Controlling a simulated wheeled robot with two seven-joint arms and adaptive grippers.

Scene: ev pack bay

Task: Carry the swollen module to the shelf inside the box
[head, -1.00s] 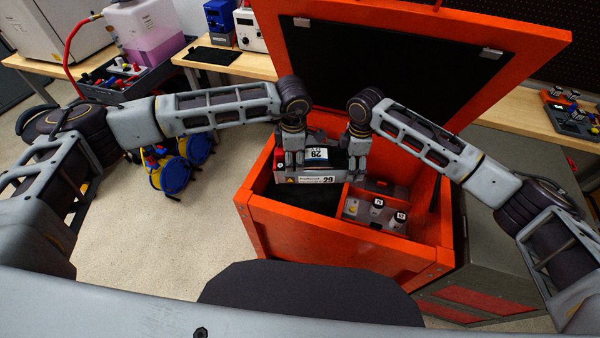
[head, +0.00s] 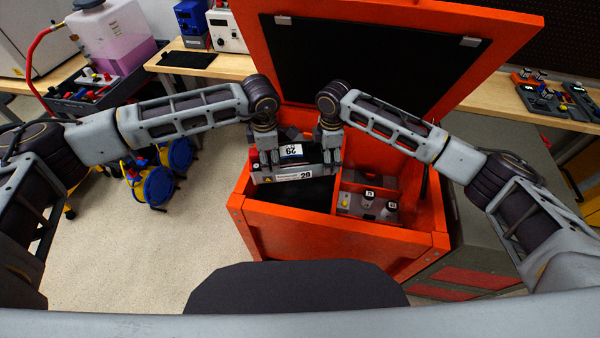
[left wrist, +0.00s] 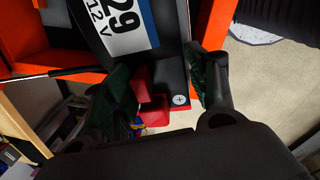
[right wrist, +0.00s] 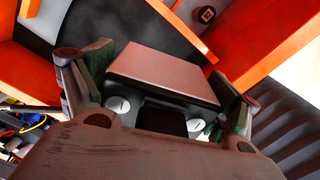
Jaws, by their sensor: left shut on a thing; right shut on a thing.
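The module (head: 293,176), a dark block with a white label reading 29, hangs over the left part of the open orange box (head: 330,233). My left gripper (head: 266,165) is shut on its left end. The left wrist view shows the fingers around that end, near a red part (left wrist: 153,100) and a "29 12 V" label (left wrist: 115,25). My right gripper (head: 331,152) is shut on its right end, and the right wrist view shows the module's end (right wrist: 165,75) between the fingers. I cannot tell whether the module touches the dark floor (head: 305,197) beneath it.
The raised orange lid (head: 500,60) stands behind my arms. Blue reels (head: 158,185) lie on the floor at left. A bench with instruments (head: 225,30) runs behind.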

